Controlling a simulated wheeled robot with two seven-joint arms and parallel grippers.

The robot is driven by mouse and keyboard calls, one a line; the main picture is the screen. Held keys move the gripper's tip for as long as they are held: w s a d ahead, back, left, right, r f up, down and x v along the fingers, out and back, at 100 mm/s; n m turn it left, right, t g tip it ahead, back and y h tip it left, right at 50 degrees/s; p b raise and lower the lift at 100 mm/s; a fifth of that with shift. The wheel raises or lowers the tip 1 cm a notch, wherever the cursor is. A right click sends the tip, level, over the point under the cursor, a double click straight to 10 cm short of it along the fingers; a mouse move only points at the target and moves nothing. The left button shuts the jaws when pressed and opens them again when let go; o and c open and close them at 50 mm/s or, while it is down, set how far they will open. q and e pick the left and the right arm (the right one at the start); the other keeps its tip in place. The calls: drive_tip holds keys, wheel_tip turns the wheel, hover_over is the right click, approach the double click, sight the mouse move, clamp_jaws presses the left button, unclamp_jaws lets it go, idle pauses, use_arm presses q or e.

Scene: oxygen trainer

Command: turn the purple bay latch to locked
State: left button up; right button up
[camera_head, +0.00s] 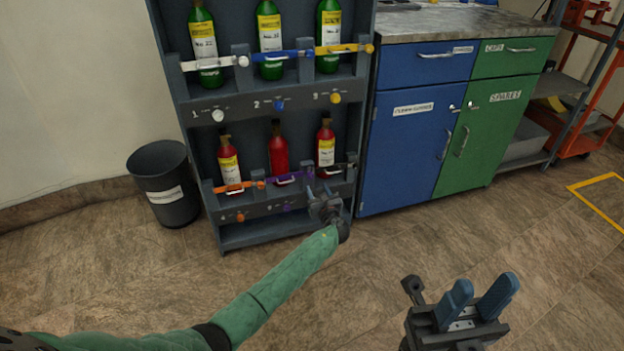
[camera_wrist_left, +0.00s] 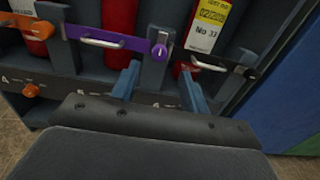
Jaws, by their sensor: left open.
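The purple latch bar (camera_head: 287,178) lies across the lower middle bay, in front of a red bottle (camera_head: 278,150). In the left wrist view the purple bar (camera_wrist_left: 105,38) runs to a purple knob (camera_wrist_left: 160,50) with a pale mark at its right end. My left gripper (camera_head: 321,190) is at the lower right of this bay. In the left wrist view its two fingers (camera_wrist_left: 160,88) are apart and empty, with the knob just beyond and between their tips. My right gripper (camera_head: 479,286) is open and empty over the floor, away from the rack.
An orange latch (camera_head: 238,187) is left of the purple one, and a black latch (camera_wrist_left: 218,68) is right of it. Green bottles stand on the upper shelf. A bin (camera_head: 166,185) stands left of the rack, and a blue cabinet (camera_head: 405,160) on its right.

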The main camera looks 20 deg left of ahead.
sight(311, 177)
use_arm(q)
drive_tip(key=shift+b+x, duration=0.9)
drive_tip(key=shift+x, duration=2.85)
drive_tip(key=c, duration=1)
